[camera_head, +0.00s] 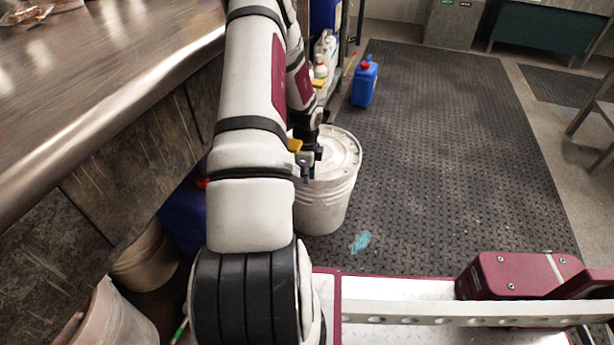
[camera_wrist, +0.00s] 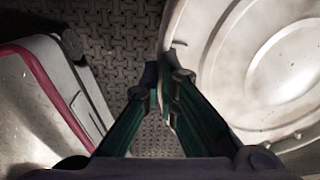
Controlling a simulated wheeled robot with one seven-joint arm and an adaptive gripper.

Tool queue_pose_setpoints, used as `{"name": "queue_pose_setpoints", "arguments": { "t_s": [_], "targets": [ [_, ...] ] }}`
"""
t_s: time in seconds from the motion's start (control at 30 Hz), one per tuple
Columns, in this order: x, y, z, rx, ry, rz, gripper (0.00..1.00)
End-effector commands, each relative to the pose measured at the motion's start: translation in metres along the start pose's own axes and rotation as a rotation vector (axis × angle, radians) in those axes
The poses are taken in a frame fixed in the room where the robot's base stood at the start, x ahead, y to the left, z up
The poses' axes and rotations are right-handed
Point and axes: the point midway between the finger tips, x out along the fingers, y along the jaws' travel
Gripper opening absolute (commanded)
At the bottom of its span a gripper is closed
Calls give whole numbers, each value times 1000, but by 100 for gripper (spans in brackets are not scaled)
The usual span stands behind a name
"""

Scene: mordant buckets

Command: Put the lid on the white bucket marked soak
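A white bucket (camera_head: 323,205) stands upright on the floor mat, left of centre in the head view. No marking is readable on its visible side. A round white lid (camera_head: 343,150) lies over its top; I cannot tell whether it is pressed down all round. The lid also fills the right of the wrist view (camera_wrist: 265,65). My gripper (camera_head: 308,160) is at the lid's left edge, partly hidden by my arm. In the wrist view its fingertips (camera_wrist: 165,78) are close together at the lid's rim. I cannot tell whether they pinch the rim.
A metal-topped counter (camera_head: 90,75) runs along the left, with pale buckets (camera_head: 118,318) under it. A blue jug (camera_head: 365,82) with a red cap stands behind the bucket. A teal patch (camera_head: 361,242) lies on the mat (camera_head: 460,150), which is otherwise clear to the right.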

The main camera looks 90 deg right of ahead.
Motion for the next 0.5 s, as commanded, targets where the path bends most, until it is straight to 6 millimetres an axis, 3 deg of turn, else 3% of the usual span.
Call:
{"name": "queue_pose_setpoints", "arguments": {
  "t_s": [0.5],
  "targets": [
    [12,0,0,0,0,-1,0]
  ]
}}
